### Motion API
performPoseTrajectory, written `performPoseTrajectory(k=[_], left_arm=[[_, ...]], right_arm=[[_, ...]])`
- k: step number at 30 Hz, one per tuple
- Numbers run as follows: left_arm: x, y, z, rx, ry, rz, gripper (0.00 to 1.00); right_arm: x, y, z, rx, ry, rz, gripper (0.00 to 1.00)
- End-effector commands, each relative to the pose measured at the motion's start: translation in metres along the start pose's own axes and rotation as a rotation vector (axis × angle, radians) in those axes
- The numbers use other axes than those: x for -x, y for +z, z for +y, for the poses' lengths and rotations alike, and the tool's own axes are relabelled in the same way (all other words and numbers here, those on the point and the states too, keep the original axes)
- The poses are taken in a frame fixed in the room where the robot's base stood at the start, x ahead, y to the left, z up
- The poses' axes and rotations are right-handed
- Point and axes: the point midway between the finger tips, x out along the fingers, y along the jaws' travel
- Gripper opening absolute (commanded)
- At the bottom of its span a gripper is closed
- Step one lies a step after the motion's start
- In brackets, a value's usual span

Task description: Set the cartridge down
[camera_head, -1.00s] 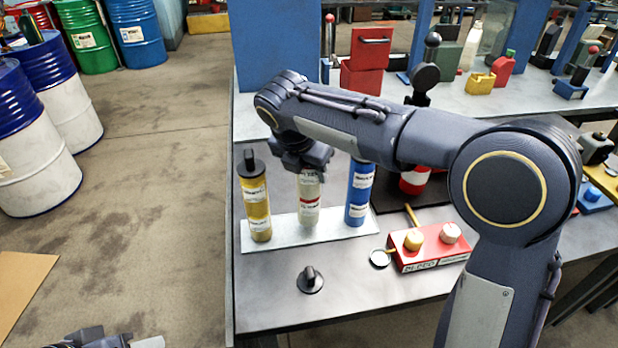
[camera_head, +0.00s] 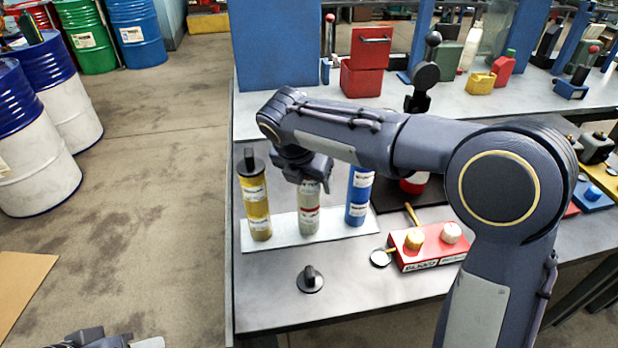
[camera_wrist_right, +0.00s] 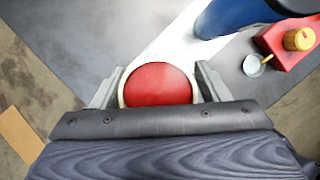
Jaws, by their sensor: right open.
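The cartridge (camera_head: 309,211), pale with a red-marked label, stands upright on a light mat (camera_head: 275,234), between a yellow cartridge (camera_head: 256,205) and a blue cartridge (camera_head: 358,196). My right gripper (camera_head: 309,176) is at its top end. In the right wrist view its round red end (camera_wrist_right: 158,84) lies between the two fingers of the right gripper (camera_wrist_right: 158,90), which are open around it. The wrist hides part of the cartridge's top. My left gripper (camera_head: 110,341) shows only in part at the bottom left edge, and its fingers cannot be made out clearly.
A black cap (camera_head: 310,279) lies at the table's front. A red block with two knobs (camera_head: 430,246) and a small round dish (camera_head: 380,258) stand to the right. The blue cartridge rises close beside the gripper.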

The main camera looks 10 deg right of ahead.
Motion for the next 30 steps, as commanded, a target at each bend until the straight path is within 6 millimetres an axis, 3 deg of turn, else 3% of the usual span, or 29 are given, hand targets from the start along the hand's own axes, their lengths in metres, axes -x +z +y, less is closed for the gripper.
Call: performPoseTrajectory(k=[5,18,24,30], left_arm=[[0.002,-0.001,0.001,0.0,0.0,0.0,0.36],[0.01,-0.005,0.005,0.0,0.0,0.0,0.36],[0.012,-0.006,0.005,0.0,0.0,0.0,0.36],[0.012,-0.006,0.005,0.0,0.0,0.0,0.36]], right_arm=[[0.017,0.001,0.001,0.0,0.004,-0.001,0.69],[0.105,0.001,0.001,0.0,0.004,-0.001,0.69],[0.121,0.001,0.0,0.0,0.001,0.0,0.69],[0.122,0.002,-0.003,-0.017,0.002,0.004,0.69]])
